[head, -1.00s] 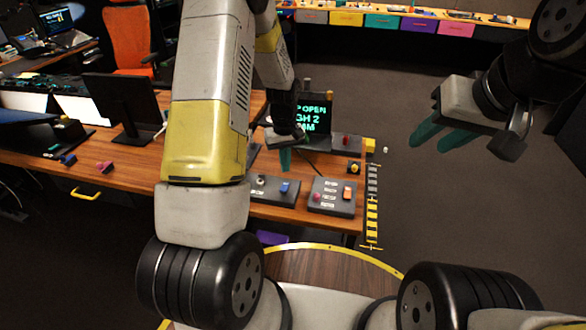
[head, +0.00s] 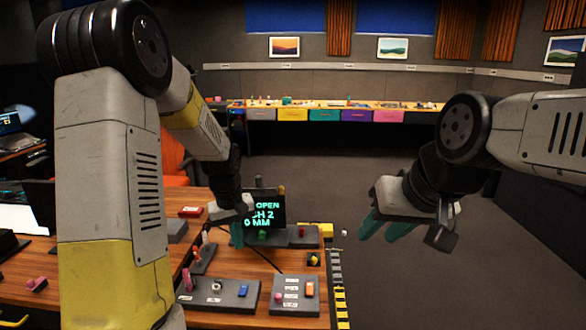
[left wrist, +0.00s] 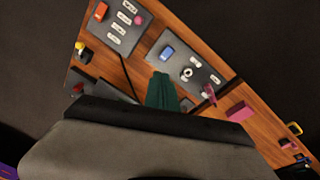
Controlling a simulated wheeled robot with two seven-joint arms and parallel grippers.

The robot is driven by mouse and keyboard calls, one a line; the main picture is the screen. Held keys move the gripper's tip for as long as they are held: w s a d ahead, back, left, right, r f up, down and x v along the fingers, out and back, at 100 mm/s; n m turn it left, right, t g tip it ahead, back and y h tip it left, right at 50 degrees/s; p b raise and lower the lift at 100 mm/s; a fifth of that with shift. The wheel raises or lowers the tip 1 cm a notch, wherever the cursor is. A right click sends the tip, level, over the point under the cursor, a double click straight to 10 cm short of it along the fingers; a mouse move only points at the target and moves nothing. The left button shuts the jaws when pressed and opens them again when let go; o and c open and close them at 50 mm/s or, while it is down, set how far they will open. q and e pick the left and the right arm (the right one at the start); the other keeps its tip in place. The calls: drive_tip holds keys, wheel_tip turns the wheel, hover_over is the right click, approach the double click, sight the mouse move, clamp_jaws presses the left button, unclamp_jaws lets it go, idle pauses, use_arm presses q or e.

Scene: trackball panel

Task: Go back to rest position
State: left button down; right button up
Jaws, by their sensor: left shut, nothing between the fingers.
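My left gripper (head: 237,235) has teal fingers, shut and empty, in front of the dark screen (head: 264,212) with green text, above the wooden desk. In the left wrist view its fingers (left wrist: 162,95) show as one teal piece over the desk. The control panel (head: 240,299) with a blue switch and a pale round control (head: 216,287) lies below it, apart from the fingers. My right gripper (head: 377,237) hangs over open floor at the right, its two teal fingers apart and nothing between them.
A second panel (head: 288,308) with an orange switch stands at the desk's right edge. A long bench (head: 420,107) with coloured drawers lines the back wall. The floor (head: 400,285) at right is clear.

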use_arm(q)
drive_tip(key=s+d+r+m+t+h, duration=0.1)
drive_tip(key=s+r+m+t, duration=0.4)
drive_tip(key=s+r, duration=1.3)
drive_tip(key=s, duration=0.3)
drive_tip(key=shift+s+d+r+h, duration=0.3)
drive_tip(key=shift+d, duration=0.1)
use_arm(e)
drive_tip(key=shift+o, duration=0.2)
